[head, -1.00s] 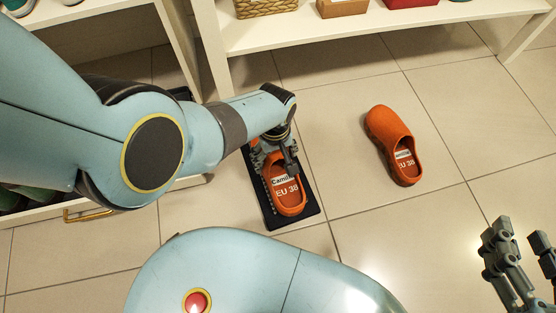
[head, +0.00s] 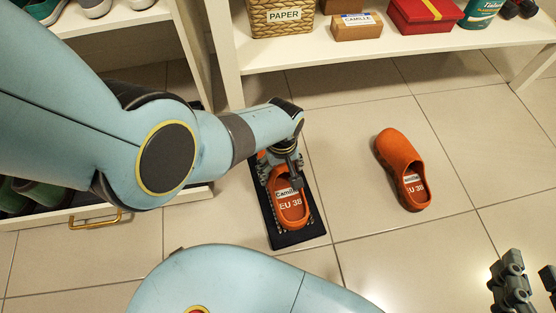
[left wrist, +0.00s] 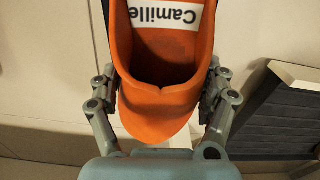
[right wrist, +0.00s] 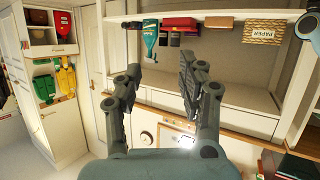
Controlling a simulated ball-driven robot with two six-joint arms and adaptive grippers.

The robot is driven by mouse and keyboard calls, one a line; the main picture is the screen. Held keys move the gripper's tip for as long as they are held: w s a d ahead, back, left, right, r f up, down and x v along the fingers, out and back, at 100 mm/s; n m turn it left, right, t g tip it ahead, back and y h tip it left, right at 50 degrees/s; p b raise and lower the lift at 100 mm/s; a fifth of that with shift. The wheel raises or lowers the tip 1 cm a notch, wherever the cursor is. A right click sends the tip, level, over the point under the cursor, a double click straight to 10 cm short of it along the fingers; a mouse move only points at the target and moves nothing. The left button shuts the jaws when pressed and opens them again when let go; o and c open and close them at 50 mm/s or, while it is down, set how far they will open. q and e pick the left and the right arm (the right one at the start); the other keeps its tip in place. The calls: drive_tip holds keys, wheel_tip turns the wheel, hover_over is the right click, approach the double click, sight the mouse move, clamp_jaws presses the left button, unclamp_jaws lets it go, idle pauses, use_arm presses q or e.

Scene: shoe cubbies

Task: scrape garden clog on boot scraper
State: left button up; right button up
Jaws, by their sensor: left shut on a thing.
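An orange clog (head: 291,208), labelled "Camille EU 38", is over the black boot scraper (head: 287,239) in the head view. My left gripper (head: 284,172) is shut on the clog. In the left wrist view the orange clog (left wrist: 160,112) sits between the two fingers (left wrist: 160,100). Whether the sole touches the scraper is hidden. A matching orange clog (head: 402,160) lies apart on the floor to the right. My right gripper (head: 527,283) is at the lower right edge of the head view. In the right wrist view its fingers (right wrist: 160,85) are apart and empty.
A white shelf (head: 360,45) stands behind, holding a "PAPER" basket (head: 283,17), a "CAMILLE" box (head: 357,25) and a red box (head: 425,14). A low white cubby with green shoes (head: 40,195) is at the left. Tiled floor is clear around the second clog.

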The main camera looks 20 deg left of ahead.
use_arm(q)
drive_tip(key=shift+s+d, duration=0.25)
drive_tip(key=shift+s, duration=0.1)
